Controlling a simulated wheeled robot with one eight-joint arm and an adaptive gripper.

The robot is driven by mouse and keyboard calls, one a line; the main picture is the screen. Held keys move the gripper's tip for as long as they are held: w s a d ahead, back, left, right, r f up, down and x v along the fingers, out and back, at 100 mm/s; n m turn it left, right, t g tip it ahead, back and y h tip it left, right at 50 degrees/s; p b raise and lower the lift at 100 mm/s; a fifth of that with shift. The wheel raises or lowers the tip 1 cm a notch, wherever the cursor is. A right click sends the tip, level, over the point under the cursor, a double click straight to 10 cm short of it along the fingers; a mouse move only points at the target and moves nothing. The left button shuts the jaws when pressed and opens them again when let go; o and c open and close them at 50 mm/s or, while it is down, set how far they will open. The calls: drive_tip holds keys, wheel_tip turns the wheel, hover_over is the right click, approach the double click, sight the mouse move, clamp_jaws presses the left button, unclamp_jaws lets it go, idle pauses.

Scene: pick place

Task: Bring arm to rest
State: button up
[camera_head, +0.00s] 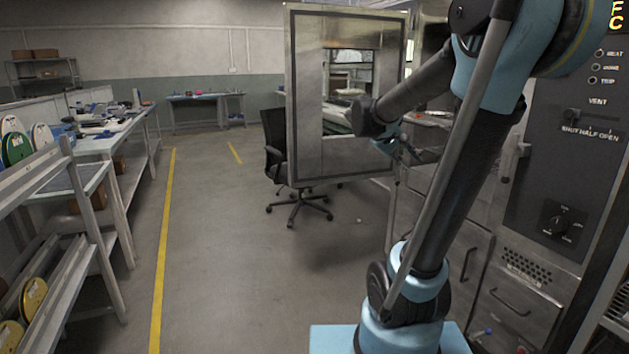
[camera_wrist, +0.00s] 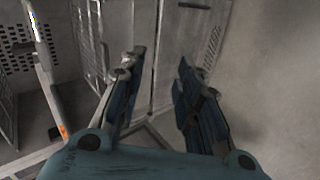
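My arm rises from its blue base at the lower right of the head view and bends at the elbow near the top right. From there the forearm reaches left and away. My gripper (camera_head: 405,148) is in front of the metal cabinets, close to the open oven door. In the wrist view my gripper (camera_wrist: 160,75) has its two blue-and-black fingers spread wide apart. Nothing is between them; cabinet fronts and grey floor show behind.
The open metal door (camera_head: 305,110) with a window stands left of my gripper. A control panel (camera_head: 575,140) is at right. An office chair (camera_head: 298,200) stands behind the door. Workbenches (camera_head: 95,145) line the left. The floor (camera_head: 220,260) between is clear.

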drive_tip(key=s+a+f+m+y, duration=0.1)
drive_tip(key=s+a+f+y, duration=0.3)
drive_tip(key=s+f, duration=0.6)
drive_tip(key=s+a+f+m+g+y, duration=0.1)
drive_tip(key=s+a+f+y, duration=0.4)
drive_tip(key=s+f, duration=0.5)
drive_tip(key=s+a, duration=0.2)
drive_tip(key=s, duration=0.2)
drive_tip(key=shift+s+a+m+g, duration=0.25)
drive_tip(key=shift+a+m+g, duration=0.05)
drive_tip(key=shift+a+m, duration=0.1)
drive_tip(key=shift+w+f, duration=0.25)
drive_tip(key=shift+w, duration=0.2)
